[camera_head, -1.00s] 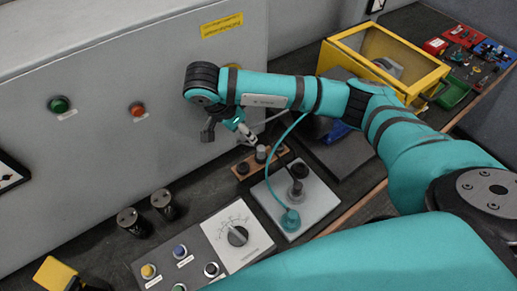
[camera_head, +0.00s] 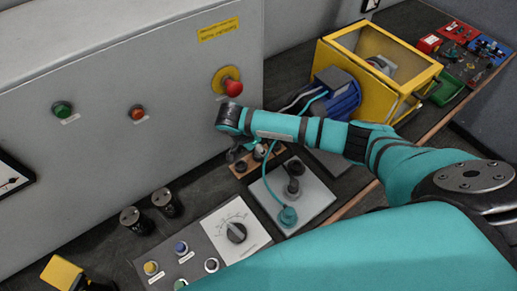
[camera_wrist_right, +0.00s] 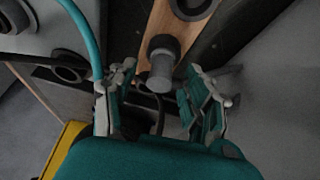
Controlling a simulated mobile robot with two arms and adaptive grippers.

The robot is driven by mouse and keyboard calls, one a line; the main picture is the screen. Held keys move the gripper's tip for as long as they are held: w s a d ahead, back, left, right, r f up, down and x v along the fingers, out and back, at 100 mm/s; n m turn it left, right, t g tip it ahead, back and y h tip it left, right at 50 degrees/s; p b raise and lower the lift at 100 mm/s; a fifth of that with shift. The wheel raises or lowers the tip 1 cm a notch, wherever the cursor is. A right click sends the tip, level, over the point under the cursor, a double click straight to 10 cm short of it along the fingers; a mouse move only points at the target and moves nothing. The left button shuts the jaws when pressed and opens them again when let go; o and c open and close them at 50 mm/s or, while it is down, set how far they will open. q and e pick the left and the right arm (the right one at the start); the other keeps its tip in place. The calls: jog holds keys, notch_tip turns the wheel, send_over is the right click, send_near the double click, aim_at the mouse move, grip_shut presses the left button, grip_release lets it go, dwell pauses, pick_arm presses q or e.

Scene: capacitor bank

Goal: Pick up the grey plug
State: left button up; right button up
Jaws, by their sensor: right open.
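The grey plug (camera_wrist_right: 161,68) is a short grey cylinder on a darker collar, standing in the wooden socket strip (camera_wrist_right: 158,22). In the right wrist view it lies between the two fingertips of my right gripper (camera_wrist_right: 160,84), with a visible gap on each side. My right gripper is open and empty. In the head view, the gripper (camera_head: 248,148) is just over the wooden strip (camera_head: 243,168), and the plug (camera_head: 260,152) is partly hidden by it. My left gripper is out of view.
A grey plate (camera_head: 310,205) with a black post and a teal plug (camera_head: 288,216) on a teal cable lies just in front. A red emergency button (camera_head: 231,87) is on the cabinet behind. A yellow frame box (camera_head: 385,65) and a blue motor (camera_head: 340,95) stand right.

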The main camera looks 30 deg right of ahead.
jog(key=shift+f, duration=0.15)
grip_shut()
dwell(0.4)
